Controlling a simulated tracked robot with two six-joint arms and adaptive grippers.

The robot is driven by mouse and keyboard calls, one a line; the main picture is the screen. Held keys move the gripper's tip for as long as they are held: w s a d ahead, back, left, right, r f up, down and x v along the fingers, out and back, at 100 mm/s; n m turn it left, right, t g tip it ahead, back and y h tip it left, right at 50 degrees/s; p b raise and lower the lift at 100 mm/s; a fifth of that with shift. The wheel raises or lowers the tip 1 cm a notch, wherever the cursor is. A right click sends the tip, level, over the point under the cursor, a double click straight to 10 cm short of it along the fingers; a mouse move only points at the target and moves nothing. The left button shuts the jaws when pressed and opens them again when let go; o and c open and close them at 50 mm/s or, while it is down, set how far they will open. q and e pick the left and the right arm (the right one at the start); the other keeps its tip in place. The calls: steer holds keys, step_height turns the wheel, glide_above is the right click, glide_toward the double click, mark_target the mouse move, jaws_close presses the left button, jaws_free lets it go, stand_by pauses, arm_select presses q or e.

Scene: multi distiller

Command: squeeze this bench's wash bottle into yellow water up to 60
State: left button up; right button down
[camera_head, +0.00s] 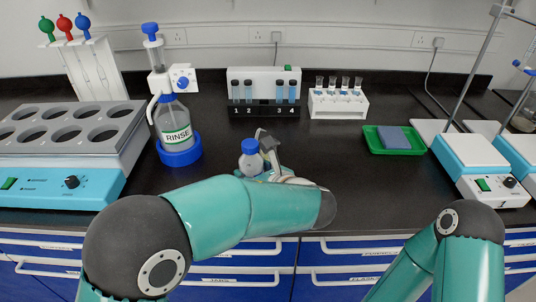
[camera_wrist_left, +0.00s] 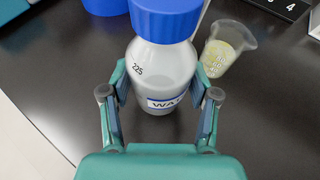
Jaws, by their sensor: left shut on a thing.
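A wash bottle (camera_wrist_left: 162,75) with a blue cap, a translucent body, the number 225 and a partly hidden label starting "WA" stands between the fingers of my left gripper (camera_wrist_left: 161,82). The fingers are shut on its sides. In the head view the blue-capped bottle (camera_head: 250,158) shows just beyond my left forearm, which hides its lower part. A small clear beaker (camera_wrist_left: 228,48) with pale yellow contents and faint markings is just right of the bottle in the left wrist view. I cannot make out the beaker clearly in the head view. My right gripper is out of view.
A RINSE bottle (camera_head: 177,122) in a blue ring stands left, near a heating block (camera_head: 66,177). A numbered tube rack (camera_head: 265,109), a white vial rack (camera_head: 338,105) and a green tray (camera_head: 394,151) stand behind. A hotplate (camera_head: 472,151) is at right. The centre-right bench is clear.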

mark_target(255, 152)
arm_select(q)
steer(key=shift+r, duration=0.15)
step_height(255, 152, up, 6)
steer(key=p, duration=0.5)
stand_by(0.5)
stand_by(0.4)
